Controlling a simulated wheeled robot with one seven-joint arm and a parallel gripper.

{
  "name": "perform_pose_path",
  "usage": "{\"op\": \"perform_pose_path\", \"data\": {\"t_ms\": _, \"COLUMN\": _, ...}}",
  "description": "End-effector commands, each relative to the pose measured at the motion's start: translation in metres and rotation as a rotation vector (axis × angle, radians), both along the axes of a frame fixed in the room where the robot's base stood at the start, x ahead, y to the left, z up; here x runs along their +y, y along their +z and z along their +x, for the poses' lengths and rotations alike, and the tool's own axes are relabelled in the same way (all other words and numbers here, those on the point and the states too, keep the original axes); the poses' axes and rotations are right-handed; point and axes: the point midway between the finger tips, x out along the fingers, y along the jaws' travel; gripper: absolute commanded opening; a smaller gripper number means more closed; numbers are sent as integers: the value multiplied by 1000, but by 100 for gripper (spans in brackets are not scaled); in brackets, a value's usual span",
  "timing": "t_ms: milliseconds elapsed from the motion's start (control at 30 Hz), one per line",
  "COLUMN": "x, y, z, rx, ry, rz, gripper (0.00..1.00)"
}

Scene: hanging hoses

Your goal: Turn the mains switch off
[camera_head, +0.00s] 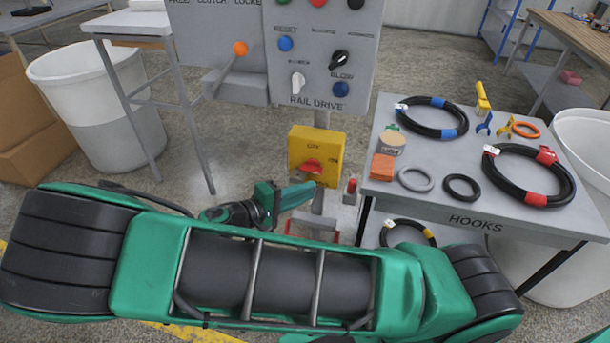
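The mains switch is most likely the yellow box (302,145) low on the post, under the grey control panel. It carries a red rotary handle (313,166), an "ON" mark above it and another mark to its right that is too small to read surely. I cannot tell which mark the handle points to. My green and black arm crosses the front of the view. Its wrist end (288,197) is just below and left of the yellow box, apart from the handle as far as I can see.
A grey table (470,195) labelled HOOKS stands right with coiled hoses. A small red-topped grey part (350,190) sits between switch and table. A white bin (105,110) stands left.

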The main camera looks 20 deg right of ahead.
Motion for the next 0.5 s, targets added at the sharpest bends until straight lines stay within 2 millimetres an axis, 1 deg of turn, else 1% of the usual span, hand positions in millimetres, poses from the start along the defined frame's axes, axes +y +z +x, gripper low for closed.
{"op": "perform_pose_path", "data": {"t_ms": 33, "x": 14, "y": -2, "z": 2, "rx": -22, "ry": 52, "rz": -42, "gripper": 19}}
{"op": "perform_pose_path", "data": {"t_ms": 100, "x": 31, "y": -3, "z": 5, "rx": -51, "ry": 113, "rz": -85, "gripper": 19}}
{"op": "perform_pose_path", "data": {"t_ms": 233, "x": 54, "y": -3, "z": 8, "rx": -95, "ry": 193, "rz": -140, "gripper": 19}}
{"op": "perform_pose_path", "data": {"t_ms": 300, "x": 61, "y": -3, "z": 9, "rx": -107, "ry": 219, "rz": -156, "gripper": 19}}
{"op": "perform_pose_path", "data": {"t_ms": 367, "x": 65, "y": -3, "z": 9, "rx": -115, "ry": 230, "rz": -165, "gripper": 19}}
{"op": "perform_pose_path", "data": {"t_ms": 500, "x": 59, "y": -2, "z": 14, "rx": -119, "ry": 237, "rz": -170, "gripper": 19}}
